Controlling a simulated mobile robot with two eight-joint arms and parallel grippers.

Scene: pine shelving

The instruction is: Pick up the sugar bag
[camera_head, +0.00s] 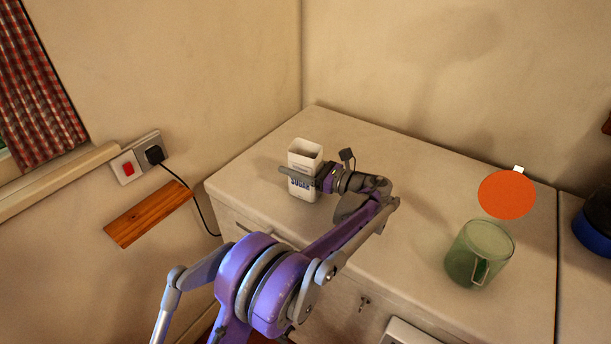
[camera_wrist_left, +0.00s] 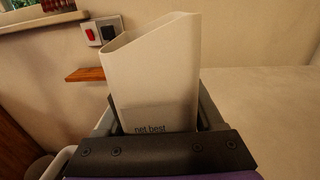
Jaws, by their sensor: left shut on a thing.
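In the left wrist view the bag (camera_wrist_left: 155,70) fills the middle, held upright between the jaws (camera_wrist_left: 158,125). Its lower part is hidden by the gripper there. I cannot tell whether its base touches the counter. My right gripper is not in view.
The pale counter (camera_head: 400,160) has free room behind and right of the bag. A green mug (camera_head: 479,253) and an orange round thing (camera_head: 506,195) are at the right. A wooden ledge (camera_head: 148,213) and a wall socket (camera_head: 138,158) are on the left wall.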

